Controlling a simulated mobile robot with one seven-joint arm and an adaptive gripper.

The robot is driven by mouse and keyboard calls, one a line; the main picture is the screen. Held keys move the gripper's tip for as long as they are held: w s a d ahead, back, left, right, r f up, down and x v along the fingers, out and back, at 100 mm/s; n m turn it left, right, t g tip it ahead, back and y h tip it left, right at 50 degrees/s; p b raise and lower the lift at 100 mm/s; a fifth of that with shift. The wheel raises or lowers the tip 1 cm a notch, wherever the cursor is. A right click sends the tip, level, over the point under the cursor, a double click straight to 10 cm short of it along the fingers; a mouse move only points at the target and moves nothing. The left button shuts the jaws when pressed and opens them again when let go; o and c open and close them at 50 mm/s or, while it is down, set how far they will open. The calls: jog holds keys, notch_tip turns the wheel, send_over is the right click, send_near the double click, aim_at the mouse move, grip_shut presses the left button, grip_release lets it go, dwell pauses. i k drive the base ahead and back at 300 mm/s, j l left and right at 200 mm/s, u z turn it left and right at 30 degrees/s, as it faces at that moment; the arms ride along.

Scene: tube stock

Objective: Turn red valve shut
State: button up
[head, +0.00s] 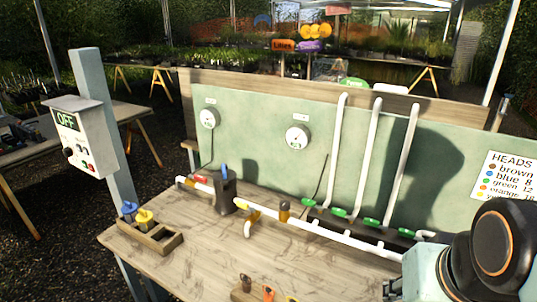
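The red valve handle (201,180) sits on the white pipe (330,242) at the left end of the bench run, just left of a dark upright block (224,195). It is small here and looks roughly in line with the pipe; its exact angle is hard to tell. My arm fills the lower right corner, well to the right of the red valve. I cannot make out my gripper's fingers in this view. Nothing of mine touches the valve.
A blue handle (225,170) tops the dark block. A wooden tray (160,237) holds blue and yellow parts. A control box (80,135) reads OFF.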

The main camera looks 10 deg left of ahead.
aim_at(197, 177)
jog(key=k+j, duration=0.1)
jog(key=j, duration=0.3)
jog(key=k+j, duration=0.1)
jog(key=j, duration=0.65)
jog(key=k+j, duration=0.15)
jog(key=j, duration=0.25)
jog(key=j+z, duration=0.1)
jog(key=j, duration=0.7)
jog(key=i+j, duration=0.2)
jog(key=j, duration=0.2)
jog(key=i+j, duration=0.55)
jog(key=j, duration=0.15)
jog(key=i+j+z, duration=0.15)
jog(key=i+j, duration=0.15)
jog(key=i+u, duration=0.1)
jog(key=i, duration=0.15)
